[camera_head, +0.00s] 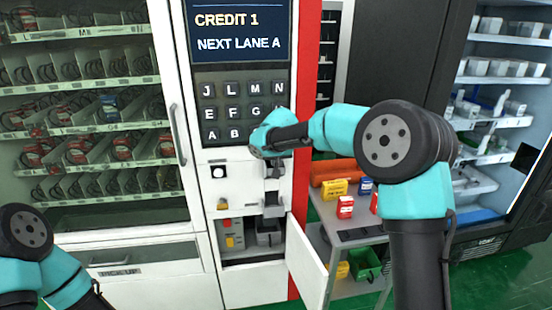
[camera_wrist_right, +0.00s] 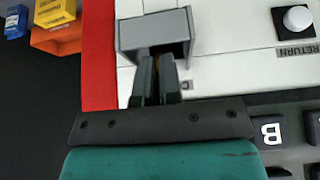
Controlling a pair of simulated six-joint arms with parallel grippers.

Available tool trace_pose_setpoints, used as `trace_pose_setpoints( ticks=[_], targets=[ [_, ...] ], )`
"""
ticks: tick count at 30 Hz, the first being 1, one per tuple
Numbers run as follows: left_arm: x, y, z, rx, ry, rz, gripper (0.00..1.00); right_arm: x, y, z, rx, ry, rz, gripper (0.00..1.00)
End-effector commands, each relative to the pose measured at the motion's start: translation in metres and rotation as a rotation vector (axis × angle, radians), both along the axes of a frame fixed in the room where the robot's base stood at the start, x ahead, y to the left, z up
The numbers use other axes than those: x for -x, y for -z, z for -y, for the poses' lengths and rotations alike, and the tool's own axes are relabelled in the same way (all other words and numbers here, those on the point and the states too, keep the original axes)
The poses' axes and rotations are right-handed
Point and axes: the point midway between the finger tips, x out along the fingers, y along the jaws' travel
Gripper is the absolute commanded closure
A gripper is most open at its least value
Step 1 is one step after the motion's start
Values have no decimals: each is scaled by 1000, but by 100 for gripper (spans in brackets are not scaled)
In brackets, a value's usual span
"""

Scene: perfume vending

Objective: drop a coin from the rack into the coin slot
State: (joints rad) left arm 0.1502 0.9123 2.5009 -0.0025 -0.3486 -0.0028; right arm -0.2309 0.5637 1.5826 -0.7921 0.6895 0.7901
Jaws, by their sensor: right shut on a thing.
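The grey coin slot housing (camera_wrist_right: 153,32) sticks out from the white front panel in the right wrist view. My right gripper (camera_wrist_right: 160,66) is at its mouth, fingertips partly inside or under the housing. The gripper is shut on a coin, of which only a thin gold edge (camera_wrist_right: 158,61) shows between the fingers. In the head view my right gripper (camera_head: 273,171) is in front of the panel, below the keypad. I cannot tell whether the coin touches the slot. The coin rack cannot be made out. My left arm shows at the lower left, but its gripper is out of view.
The screen (camera_head: 238,30) reads CREDIT 1, NEXT LANE A, above the keypad (camera_head: 240,105). A white round RETURN button (camera_wrist_right: 297,18) is beside the housing. An open white door (camera_head: 306,264) juts out below. A grey cart (camera_head: 350,236) with small coloured boxes stands to the right.

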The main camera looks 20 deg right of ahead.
Motion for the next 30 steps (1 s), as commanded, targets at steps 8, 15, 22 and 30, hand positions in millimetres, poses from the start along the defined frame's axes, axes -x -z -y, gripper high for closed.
trace_pose_setpoints(
  ticks=[8,15,22,30],
  targets=[
    [0,0,0,0,0,0,100,-4,4,1,0,0,1,100],
    [0,0,0,0,0,0,100,-4,4,1,0,0,0,90],
    [0,0,0,0,0,0,100,-4,4,1,0,0,0,68],
    [0,0,0,0,0,0,100,-4,4,1,0,0,0,65]
  ],
)
